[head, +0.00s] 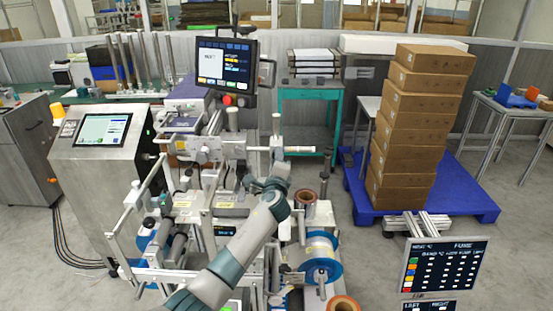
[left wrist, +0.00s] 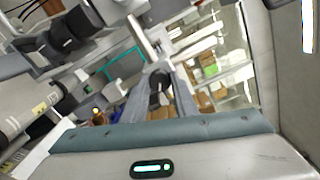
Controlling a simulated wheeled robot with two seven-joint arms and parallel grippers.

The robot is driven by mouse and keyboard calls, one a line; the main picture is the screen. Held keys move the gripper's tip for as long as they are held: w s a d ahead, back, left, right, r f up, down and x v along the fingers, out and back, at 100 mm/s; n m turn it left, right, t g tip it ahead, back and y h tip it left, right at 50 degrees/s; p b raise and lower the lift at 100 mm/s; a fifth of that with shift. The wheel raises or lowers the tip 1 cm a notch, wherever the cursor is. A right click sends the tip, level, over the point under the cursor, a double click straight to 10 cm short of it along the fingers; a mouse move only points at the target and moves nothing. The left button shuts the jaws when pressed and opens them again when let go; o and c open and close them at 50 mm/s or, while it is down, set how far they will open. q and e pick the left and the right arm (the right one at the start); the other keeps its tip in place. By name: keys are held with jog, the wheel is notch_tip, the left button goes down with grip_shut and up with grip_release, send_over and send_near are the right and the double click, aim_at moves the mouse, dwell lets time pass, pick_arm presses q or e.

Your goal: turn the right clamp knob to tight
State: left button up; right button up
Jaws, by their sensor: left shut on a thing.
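My left gripper (head: 258,183) reaches up from the bottom of the head view to the middle of the film machine (head: 195,200). In the left wrist view, its two grey fingers (left wrist: 160,98) are closed around a small dark knob (left wrist: 158,82) on the end of a pale metal rod. In the head view the gripper covers this knob, and its turn position cannot be read. My right gripper is in neither view.
A control screen (head: 226,66) stands above the machine. A blue-flanged reel (head: 320,258) and a copper-coloured roll (head: 306,197) sit right of my arm. Stacked cartons (head: 412,125) stand on a blue pallet (head: 470,190). A dark cylindrical part (left wrist: 75,28) is near in the wrist view.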

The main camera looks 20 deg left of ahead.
pick_arm(q)
jog(key=o, duration=1.1)
jog(key=shift+c, duration=0.2)
jog(key=shift+s, duration=0.15)
jog(key=b+v, duration=0.4)
jog(key=v, duration=1.3)
